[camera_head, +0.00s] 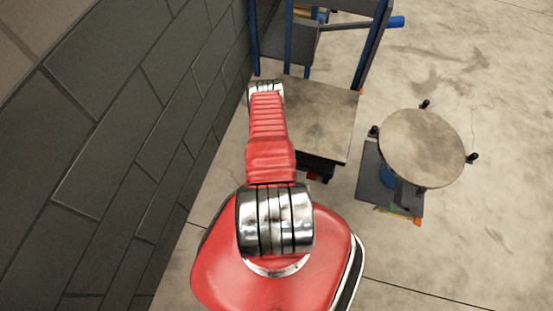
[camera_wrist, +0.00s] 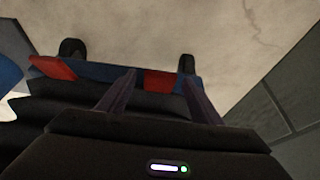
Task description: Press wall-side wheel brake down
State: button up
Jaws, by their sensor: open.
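The cart with a square grey top (camera_head: 318,118) stands beside the block wall (camera_head: 130,130). In the wrist view its blue lower frame (camera_wrist: 103,71) carries two dark wheels with red brake pedals. The wall-side wheel (camera_wrist: 187,64) is on the right, with its red pedal (camera_wrist: 158,82) showing between my fingers. The other red pedal (camera_wrist: 52,67) is at the left, by the far wheel (camera_wrist: 72,48). My gripper (camera_wrist: 160,77) is open and empty, its fingers pointing toward the wall-side pedal; contact cannot be told. In the head view my arm hides the gripper and wall-side brake.
A round-topped stand (camera_head: 422,147) with dark knobs is right of the cart. A blue-posted rack (camera_head: 362,50) stands behind the cart. The wall runs close along my arm's left side. Concrete floor (camera_head: 480,245) is clear at the lower right.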

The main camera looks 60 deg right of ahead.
jog(key=shift+d+f, duration=0.15)
jog(key=shift+f, duration=0.2)
jog(key=shift+c, duration=0.7)
grip_shut()
